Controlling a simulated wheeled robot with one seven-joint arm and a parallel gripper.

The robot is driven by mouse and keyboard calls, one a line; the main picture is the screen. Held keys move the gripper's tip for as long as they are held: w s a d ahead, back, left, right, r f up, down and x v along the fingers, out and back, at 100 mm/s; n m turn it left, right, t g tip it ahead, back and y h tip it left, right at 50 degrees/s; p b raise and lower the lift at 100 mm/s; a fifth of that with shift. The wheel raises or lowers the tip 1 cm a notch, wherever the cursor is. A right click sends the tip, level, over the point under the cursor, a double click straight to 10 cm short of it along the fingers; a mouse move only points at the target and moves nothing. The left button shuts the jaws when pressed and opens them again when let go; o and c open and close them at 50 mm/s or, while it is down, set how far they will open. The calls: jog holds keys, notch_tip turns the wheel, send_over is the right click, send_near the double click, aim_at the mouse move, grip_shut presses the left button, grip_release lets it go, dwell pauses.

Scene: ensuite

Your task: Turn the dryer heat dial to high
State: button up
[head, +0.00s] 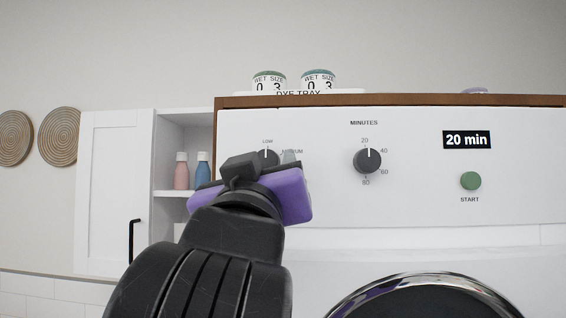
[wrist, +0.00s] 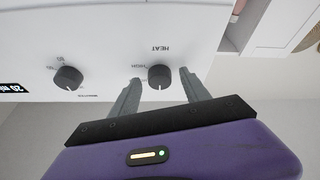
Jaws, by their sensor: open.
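The heat dial (head: 268,155) is a dark round knob at the left of the white dryer panel. My wrist and purple gripper body hide most of it in the head view. Its white mark points up, toward LOW. In the upside-down wrist view, the heat dial (wrist: 159,77) shows whole, with its mark pointing down in the picture and the word HIGH at its left. My gripper (wrist: 161,82) is open, one grey finger on each side of the dial. Small gaps seem to show between fingers and knob; contact is not clear.
The minutes dial (head: 367,160), green start button (head: 471,181) and 20 min display (head: 467,140) are to the right on the panel. A dye tray (head: 350,91) with two cups sits on top. A shelf with bottles (head: 203,170) and a white cabinet (head: 115,190) stand left.

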jog(key=shift+c, duration=0.2)
grip_shut()
